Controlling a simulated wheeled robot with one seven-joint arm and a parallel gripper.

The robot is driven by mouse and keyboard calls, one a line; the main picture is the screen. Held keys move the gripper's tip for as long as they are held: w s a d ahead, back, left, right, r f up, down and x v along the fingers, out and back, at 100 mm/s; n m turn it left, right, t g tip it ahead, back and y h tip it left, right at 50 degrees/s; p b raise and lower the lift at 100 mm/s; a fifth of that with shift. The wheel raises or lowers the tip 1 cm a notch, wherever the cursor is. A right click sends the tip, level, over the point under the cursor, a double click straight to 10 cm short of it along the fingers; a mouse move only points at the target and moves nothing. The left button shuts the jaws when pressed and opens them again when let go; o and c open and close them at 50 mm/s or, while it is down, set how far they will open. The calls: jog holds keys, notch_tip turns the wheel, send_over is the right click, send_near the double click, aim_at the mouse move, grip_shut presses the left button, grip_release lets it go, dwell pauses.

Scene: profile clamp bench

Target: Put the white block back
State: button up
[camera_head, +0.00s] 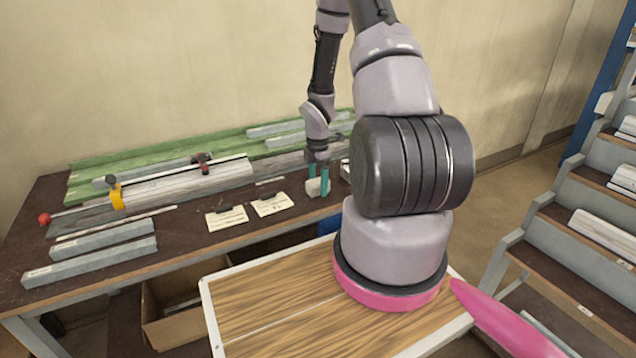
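The white block (313,188) is a small pale piece at the back right of the workbench, near the bench's right end. My gripper (318,180) points down at it, with its two teal fingers apart. One finger stands behind the block and the other at its right side, so the block sits between them. The view is too small to tell whether both fingers press on it, or whether its underside touches the bench.
Green rails (150,160) line the back. A stepped rack (560,260) stands at right.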

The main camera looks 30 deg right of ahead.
jog(key=shift+r, duration=0.1)
notch_tip(320, 180, up, 12)
notch_tip(320, 180, up, 19)
jog(key=m+t+h, duration=0.1)
jog(key=m+t, duration=0.2)
jog(key=m, duration=0.7)
send_over(318, 180)
jog(key=s+a, duration=0.5)
jog(key=s+a+r+m+t+y, duration=0.1)
jog(key=s+a+r+m+t, duration=0.1)
jog(key=s+a+r+m, duration=0.2)
jog(key=s+a+r+m+t+y, duration=0.2)
jog(key=s+a+r+m, duration=0.2)
jog(key=s+r+m, duration=0.4)
jog(key=s+r, duration=0.1)
jog(key=s, duration=0.1)
jog(key=shift+s+a+r+m, duration=0.25)
jog(key=shift+s+r+m, duration=0.05)
jog(key=shift+s, duration=0.1)
